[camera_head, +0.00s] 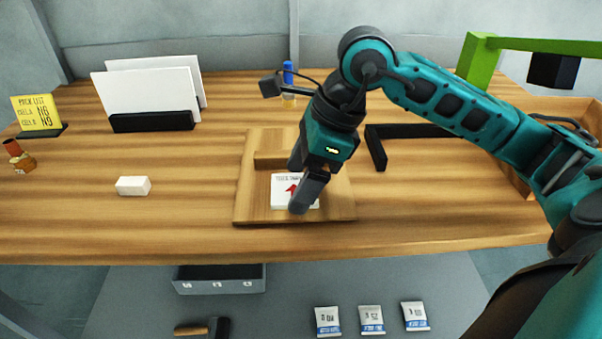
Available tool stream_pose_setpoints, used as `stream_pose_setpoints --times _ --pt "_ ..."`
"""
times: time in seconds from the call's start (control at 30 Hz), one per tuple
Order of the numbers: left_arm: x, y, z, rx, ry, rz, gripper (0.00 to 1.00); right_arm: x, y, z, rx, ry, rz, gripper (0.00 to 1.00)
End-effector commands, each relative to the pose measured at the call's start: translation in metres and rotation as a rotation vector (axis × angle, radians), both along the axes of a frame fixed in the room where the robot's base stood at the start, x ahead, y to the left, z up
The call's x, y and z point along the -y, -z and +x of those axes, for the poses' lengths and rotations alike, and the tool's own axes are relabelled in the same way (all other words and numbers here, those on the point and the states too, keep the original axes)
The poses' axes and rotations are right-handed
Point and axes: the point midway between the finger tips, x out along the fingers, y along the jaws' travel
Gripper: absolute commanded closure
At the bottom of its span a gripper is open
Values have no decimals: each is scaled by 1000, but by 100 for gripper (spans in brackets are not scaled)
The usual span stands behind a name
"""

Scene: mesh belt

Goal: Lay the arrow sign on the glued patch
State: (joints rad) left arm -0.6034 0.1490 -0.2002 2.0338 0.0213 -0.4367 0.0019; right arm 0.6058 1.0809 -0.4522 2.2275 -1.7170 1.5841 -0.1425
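The arrow sign (281,198), a white plate with a red arrow and small lettering along its far edge, is over the wooden board (247,205). My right gripper (298,190) is above it, its dark fingers spread apart, one near the sign's far edge and one across its near edge. I cannot tell whether the fingers press on the sign, or whether it rests on the board or is just above it. I can make out no glued patch; the sign and gripper cover part of the board. My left gripper is not in view.
A wooden block (270,159) crosses the board behind the sign. A white block (133,186) lies to the left. A black bracket (377,150) and a blue-capped bottle (288,74) stand behind. White panels in a black holder (152,121) and a yellow note (37,112) are at back left.

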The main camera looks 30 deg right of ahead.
Motion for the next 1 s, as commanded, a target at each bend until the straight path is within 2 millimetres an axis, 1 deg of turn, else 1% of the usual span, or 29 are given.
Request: stream_pose_setpoints --times 0.17,0.27,0.43,0.53,0.7,0.83,1.0 --pt "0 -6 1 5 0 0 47 0 -5 0 0 0 0 16" --pt "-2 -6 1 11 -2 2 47 5 -16 -1 4 3 -1 16" --pt "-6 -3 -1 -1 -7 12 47 17 -51 -9 6 4 -2 16" --pt "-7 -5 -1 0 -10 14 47 24 -72 -13 6 4 -1 16" --pt "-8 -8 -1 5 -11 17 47 34 -99 -20 3 2 -1 16" --pt "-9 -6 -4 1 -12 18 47 38 -110 -23 2 1 -1 16" --pt "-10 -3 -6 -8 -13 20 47 39 -115 -24 0 0 0 16"
